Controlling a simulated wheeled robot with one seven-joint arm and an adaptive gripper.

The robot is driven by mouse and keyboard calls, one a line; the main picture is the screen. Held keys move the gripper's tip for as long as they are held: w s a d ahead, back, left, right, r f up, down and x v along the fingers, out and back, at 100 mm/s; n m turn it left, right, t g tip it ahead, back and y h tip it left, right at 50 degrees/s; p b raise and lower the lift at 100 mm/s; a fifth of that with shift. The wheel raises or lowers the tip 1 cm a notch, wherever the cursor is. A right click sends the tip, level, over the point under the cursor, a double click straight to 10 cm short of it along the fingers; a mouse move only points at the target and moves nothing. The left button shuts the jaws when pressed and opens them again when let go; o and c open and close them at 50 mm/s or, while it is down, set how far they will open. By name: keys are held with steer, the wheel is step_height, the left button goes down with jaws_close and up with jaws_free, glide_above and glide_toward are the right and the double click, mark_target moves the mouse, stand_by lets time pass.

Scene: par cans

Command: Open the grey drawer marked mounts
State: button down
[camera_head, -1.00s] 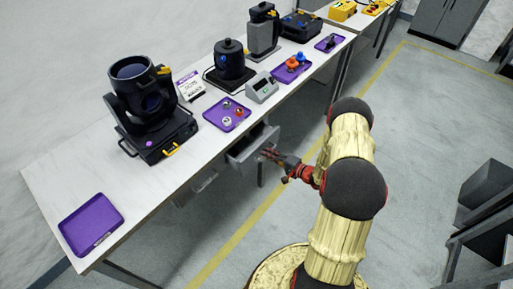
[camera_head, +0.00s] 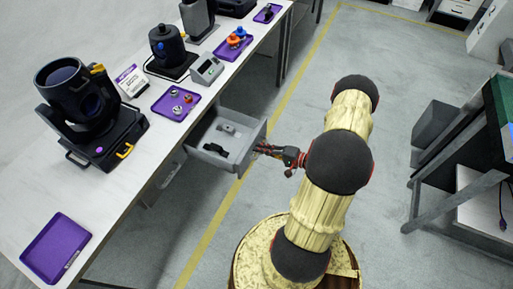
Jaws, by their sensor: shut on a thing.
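The grey drawer (camera_head: 212,152) under the long white table is pulled out, and its inside shows. A few small dark and grey parts lie in it. My gripper (camera_head: 262,150) is at the drawer's front, on the side away from the table, and is shut on it. The handle and any marking on the front are hidden from this view by the angle and my gripper.
A dark frame (camera_head: 440,180) stands at right. The floor between is clear.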

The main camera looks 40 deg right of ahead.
stand_by(0.3)
steer(key=c, duration=2.3)
jaws_free()
steer(key=v, duration=1.2)
